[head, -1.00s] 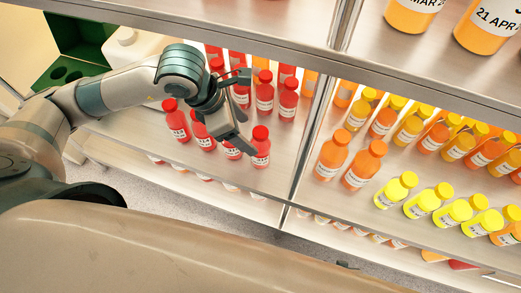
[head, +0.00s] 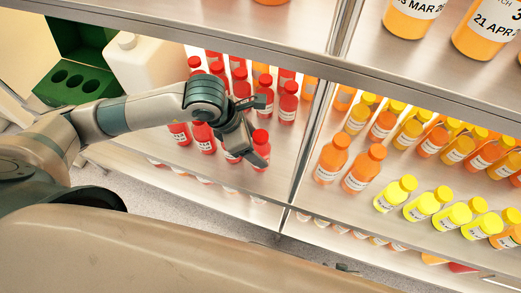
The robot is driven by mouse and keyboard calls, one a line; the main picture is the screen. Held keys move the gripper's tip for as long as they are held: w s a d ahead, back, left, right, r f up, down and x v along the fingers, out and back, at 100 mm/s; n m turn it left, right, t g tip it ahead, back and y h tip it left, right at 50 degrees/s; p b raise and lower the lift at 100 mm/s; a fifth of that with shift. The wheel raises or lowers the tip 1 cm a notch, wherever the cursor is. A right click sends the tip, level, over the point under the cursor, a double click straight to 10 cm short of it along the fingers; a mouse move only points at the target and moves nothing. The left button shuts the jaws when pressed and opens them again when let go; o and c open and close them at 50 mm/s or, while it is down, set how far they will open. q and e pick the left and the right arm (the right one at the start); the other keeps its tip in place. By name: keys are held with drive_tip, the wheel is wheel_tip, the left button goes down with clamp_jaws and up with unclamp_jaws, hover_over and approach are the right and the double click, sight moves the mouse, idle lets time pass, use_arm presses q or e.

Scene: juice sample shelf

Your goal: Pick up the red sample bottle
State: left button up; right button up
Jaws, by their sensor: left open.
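Several red sample bottles with white labels stand on the left bay of the shelf. One red bottle (head: 262,143) stands at the front right of the group, right by the lower finger of my left gripper (head: 262,128). Another red bottle (head: 288,103) stands behind it, to the right of the upper finger. The left gripper is open, and its two fingers are spread apart at the front of the red group. The gripper and wrist partly hide several red bottles. I cannot tell whether a finger touches a bottle. My right gripper is not in view.
A metal divider (head: 312,140) separates the red bottles from orange bottles (head: 331,157) and yellow bottles (head: 394,193) on the right. An upper shelf (head: 300,45) hangs above. A white canister (head: 140,65) and a green rack with holes (head: 75,88) stand at the left.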

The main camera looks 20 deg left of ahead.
sight(265, 135)
use_arm(q)
drive_tip(key=x, duration=0.3)
drive_tip(key=shift+f, duration=0.15)
drive_tip(key=shift+d+f, duration=0.15)
drive_tip(key=shift+f, duration=0.1)
use_arm(e)
drive_tip(key=shift+a, duration=0.1)
use_arm(q)
drive_tip(key=shift+c, duration=0.6)
drive_tip(key=c, duration=1.2)
use_arm(e)
drive_tip(key=shift+w+a, duration=0.15)
use_arm(q)
drive_tip(key=shift+r, duration=0.15)
